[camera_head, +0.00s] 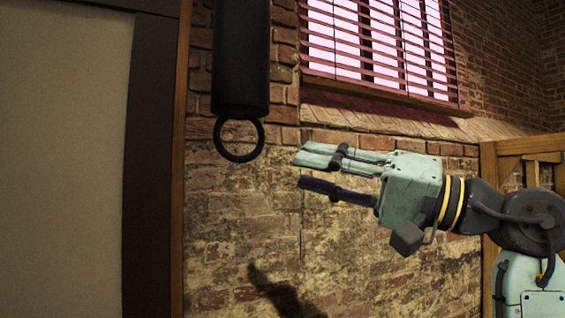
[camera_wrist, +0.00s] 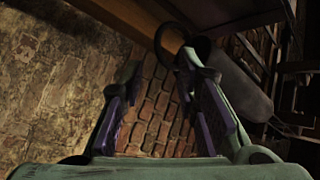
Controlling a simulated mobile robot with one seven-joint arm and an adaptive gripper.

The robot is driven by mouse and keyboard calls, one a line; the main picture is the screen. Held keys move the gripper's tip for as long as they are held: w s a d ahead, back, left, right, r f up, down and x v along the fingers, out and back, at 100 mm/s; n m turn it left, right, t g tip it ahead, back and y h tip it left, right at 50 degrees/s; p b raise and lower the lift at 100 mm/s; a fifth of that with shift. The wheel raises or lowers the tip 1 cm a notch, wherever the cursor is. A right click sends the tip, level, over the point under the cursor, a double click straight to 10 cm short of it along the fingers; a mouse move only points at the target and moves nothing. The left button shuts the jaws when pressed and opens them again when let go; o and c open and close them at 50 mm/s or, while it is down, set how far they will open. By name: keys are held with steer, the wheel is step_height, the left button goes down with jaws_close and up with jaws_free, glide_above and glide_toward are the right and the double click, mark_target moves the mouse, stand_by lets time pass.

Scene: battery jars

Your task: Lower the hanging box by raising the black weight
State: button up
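The black weight (camera_head: 240,62) is a dark upright cylinder at the upper left of the head view. A black ring (camera_head: 239,139) hangs from its lower end. In the wrist view the weight (camera_wrist: 238,88) lies slanted at the right, and its ring (camera_wrist: 174,38) shows just beyond the right fingertip. My gripper (camera_head: 304,170) is open and empty. In the head view it points left, to the right of the ring and slightly lower, with a gap in the picture between them. Its two fingers are spread in the wrist view (camera_wrist: 158,72). I cannot make out the hanging box in either view.
A brick wall (camera_head: 340,245) stands behind, with a slatted window (camera_head: 380,45) above my gripper. A dark-framed beige panel (camera_head: 65,160) fills the left. A wooden frame (camera_head: 525,150) stands at the right behind my arm. The space between gripper and ring looks clear.

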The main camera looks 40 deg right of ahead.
steer(key=shift+v, duration=1.3)
